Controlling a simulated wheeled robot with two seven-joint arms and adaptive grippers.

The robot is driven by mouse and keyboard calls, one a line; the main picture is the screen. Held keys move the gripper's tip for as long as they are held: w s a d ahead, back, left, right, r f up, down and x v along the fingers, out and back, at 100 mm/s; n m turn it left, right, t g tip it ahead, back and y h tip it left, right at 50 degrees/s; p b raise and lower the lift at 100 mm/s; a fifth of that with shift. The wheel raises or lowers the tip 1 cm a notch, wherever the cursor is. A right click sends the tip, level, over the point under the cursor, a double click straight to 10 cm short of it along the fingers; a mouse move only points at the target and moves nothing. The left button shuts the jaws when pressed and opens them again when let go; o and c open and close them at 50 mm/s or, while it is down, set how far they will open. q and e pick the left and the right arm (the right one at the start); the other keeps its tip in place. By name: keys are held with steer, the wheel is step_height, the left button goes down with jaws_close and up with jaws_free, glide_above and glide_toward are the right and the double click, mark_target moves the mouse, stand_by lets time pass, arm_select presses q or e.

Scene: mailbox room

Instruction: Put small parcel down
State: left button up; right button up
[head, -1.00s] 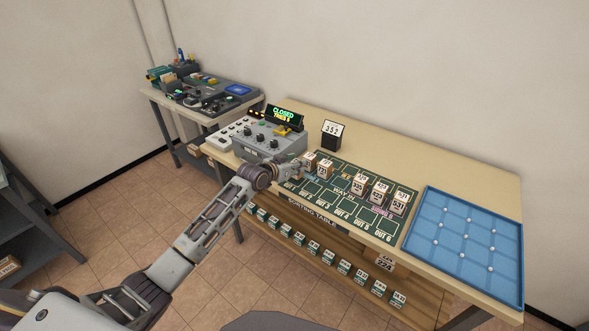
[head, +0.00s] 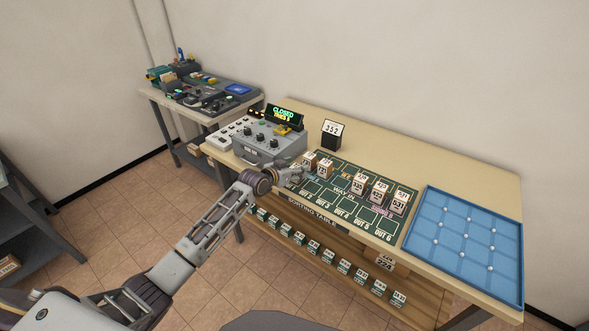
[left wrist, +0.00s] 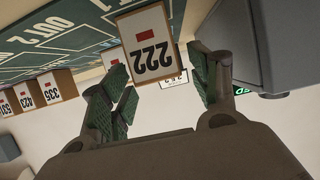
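A small tan parcel with a white label reading 222 (left wrist: 148,45) shows in the left wrist view, where the picture is upside down. It appears to rest on the green sorting mat (left wrist: 50,45) and lies just beyond my left fingertips. My left gripper (left wrist: 165,90) is open, with its green pads apart and a visible gap beside the parcel. In the head view my left gripper (head: 298,172) is at the mat's left end, beside two small parcels (head: 324,167). Their labels are too small to read surely. My right gripper is not in view.
Several numbered parcels (head: 379,190) stand along the mat's right part. A grey control box (head: 268,145) with a CLOSED display (head: 284,115) is close behind my gripper. A blue tray (head: 465,238) is at right.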

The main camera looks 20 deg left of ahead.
arm_select(q)
steer(key=shift+r, duration=0.2)
steer(key=v, duration=1.2)
stand_by(0.5)
stand_by(0.7)
